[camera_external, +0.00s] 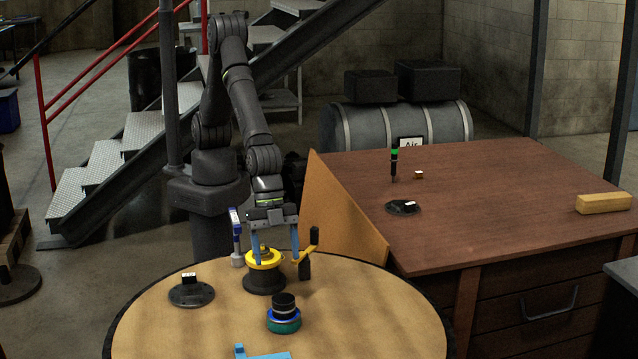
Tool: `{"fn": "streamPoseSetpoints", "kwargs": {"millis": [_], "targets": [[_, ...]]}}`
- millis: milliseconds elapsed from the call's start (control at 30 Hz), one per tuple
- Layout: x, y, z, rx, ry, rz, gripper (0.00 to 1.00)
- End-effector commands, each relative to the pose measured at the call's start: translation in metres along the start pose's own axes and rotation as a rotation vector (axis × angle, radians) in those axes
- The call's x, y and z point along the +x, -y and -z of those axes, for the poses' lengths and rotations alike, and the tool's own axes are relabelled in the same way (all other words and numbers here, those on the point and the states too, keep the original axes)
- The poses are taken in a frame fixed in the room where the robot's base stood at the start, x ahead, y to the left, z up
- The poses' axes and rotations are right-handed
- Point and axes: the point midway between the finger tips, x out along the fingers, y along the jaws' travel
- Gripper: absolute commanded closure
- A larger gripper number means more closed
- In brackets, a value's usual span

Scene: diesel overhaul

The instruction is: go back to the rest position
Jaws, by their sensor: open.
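My gripper (275,257) points down over the round table (370,315), close to its far edge. Its two blue fingers are apart, one on each side of a yellow-topped part with a dark base (264,274). I cannot tell whether the fingers touch that part. My dark arm reaches forward and down from its pedestal behind the table.
A yellow-handled crank (308,250) stands close right of my gripper, a blue and white tool (236,238) close left. A black disc (191,293), a green-blue part (284,316) and a light blue piece (262,353) are on the table. A wooden desk (480,190) stands right.

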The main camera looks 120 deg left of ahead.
Motion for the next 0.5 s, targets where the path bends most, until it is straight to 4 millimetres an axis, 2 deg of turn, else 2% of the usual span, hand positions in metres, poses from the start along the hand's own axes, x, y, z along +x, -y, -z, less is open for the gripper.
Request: {"fn": "streamPoseSetpoints", "kwargs": {"millis": [167,500], "targets": [[0.014,0.0,0.0,0.0,0.001,0.0,0.28],[0.068,0.0,-0.001,0.0,0.002,0.0,0.28]]}}
